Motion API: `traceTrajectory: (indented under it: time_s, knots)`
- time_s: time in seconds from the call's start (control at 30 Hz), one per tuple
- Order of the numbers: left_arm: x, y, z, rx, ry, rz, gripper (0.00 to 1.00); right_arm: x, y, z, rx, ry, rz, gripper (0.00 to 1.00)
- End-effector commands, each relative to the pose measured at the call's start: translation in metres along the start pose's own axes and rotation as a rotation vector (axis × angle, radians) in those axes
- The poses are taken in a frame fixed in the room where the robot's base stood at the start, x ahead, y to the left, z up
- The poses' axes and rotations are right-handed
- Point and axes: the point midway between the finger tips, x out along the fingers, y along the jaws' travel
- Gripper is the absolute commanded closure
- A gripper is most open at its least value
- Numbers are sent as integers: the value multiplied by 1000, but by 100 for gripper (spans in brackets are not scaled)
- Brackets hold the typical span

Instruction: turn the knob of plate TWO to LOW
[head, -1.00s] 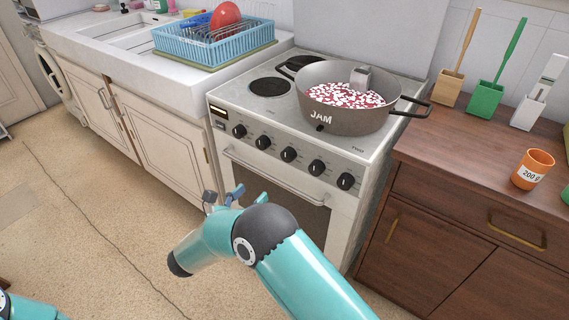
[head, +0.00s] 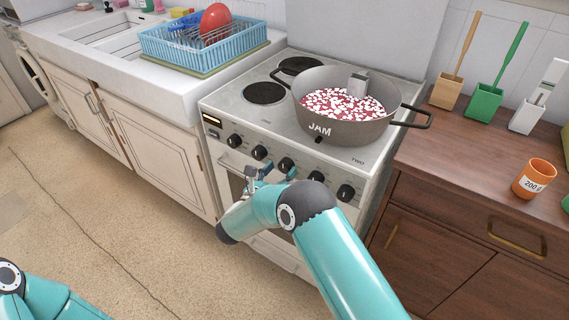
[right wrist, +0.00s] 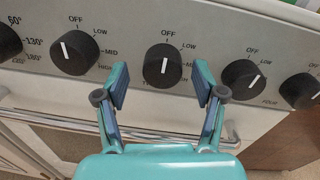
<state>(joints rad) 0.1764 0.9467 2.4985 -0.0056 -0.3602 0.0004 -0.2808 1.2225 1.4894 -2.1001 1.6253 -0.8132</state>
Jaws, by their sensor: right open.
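The stove front (head: 226,158) carries a row of black knobs. In the right wrist view one knob (right wrist: 163,65) lies between the fingertips of my right gripper (right wrist: 161,88), seen beyond them. Its white line points up at OFF; LOW is printed to its upper right. The label below it starts with a T and is partly hidden. In the head view my right gripper (head: 257,175) is open in front of the knob row, and I cannot tell that it touches a knob. My left gripper is out of frame.
A large JAM pot (head: 345,128) stands on the hob, its handle sticking out over the right side. Neighbouring knobs (right wrist: 74,53) and (right wrist: 243,76) flank the centred knob closely. The oven handle (right wrist: 60,122) runs below. A wooden dresser (head: 470,190) stands at the right.

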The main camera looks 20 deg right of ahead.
Motion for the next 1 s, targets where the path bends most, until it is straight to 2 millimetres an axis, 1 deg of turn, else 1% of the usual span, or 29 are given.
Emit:
traceTrajectory:
  time_s: [0.1,0.4,0.77,0.8,1.0]
  knots:
    - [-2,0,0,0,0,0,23,6,-3,0,0,0,-1,31]
    - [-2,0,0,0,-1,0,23,9,-7,-2,0,2,-8,31]
    - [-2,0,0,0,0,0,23,10,-8,-2,0,2,-11,91]
    - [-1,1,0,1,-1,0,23,4,-2,-1,1,1,-7,91]
    - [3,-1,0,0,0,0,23,9,-7,-3,16,0,-8,91]
